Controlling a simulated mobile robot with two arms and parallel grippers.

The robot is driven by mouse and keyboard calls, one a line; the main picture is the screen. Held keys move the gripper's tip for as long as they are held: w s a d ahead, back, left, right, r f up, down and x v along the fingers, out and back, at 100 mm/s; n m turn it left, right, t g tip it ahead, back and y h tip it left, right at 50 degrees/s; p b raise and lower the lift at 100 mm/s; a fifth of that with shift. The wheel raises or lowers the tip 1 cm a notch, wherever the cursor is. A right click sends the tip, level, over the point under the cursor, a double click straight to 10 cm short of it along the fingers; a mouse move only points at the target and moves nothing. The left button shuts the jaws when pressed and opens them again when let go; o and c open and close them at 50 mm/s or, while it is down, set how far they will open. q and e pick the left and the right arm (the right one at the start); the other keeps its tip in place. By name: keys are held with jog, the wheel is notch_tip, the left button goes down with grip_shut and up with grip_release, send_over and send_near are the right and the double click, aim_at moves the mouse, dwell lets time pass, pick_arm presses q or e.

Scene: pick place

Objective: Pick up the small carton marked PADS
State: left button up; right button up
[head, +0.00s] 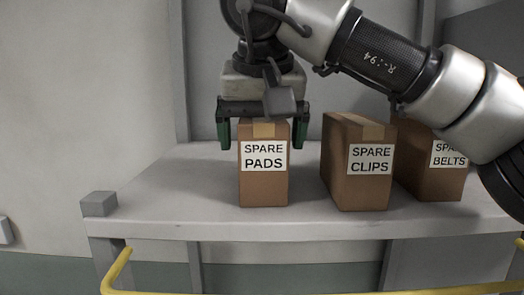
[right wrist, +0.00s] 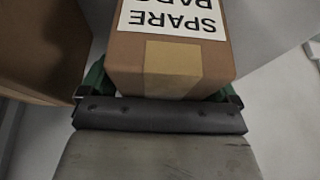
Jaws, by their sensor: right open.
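The small brown carton marked SPARE PADS (head: 264,185) stands upright on the grey shelf (head: 220,218), leftmost of the cartons. My right gripper (head: 263,140) comes from above, open, with its green fingers on either side of the carton's top. In the right wrist view the PADS carton (right wrist: 170,60) fills the space between the green fingers (right wrist: 160,85), its taped top close to the gripper's dark palm bar. I cannot tell whether a finger touches it. My left gripper is not in view.
A carton marked SPARE CLIPS (head: 358,185) stands just right of the PADS carton, with a gap. A carton marked SPARE BELTS (head: 440,180) is further right, partly hidden by my arm. A yellow rail (head: 118,268) runs in front. The shelf's left part is clear.

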jog(key=shift+s+f, duration=0.1)
jog(key=c, duration=1.1)
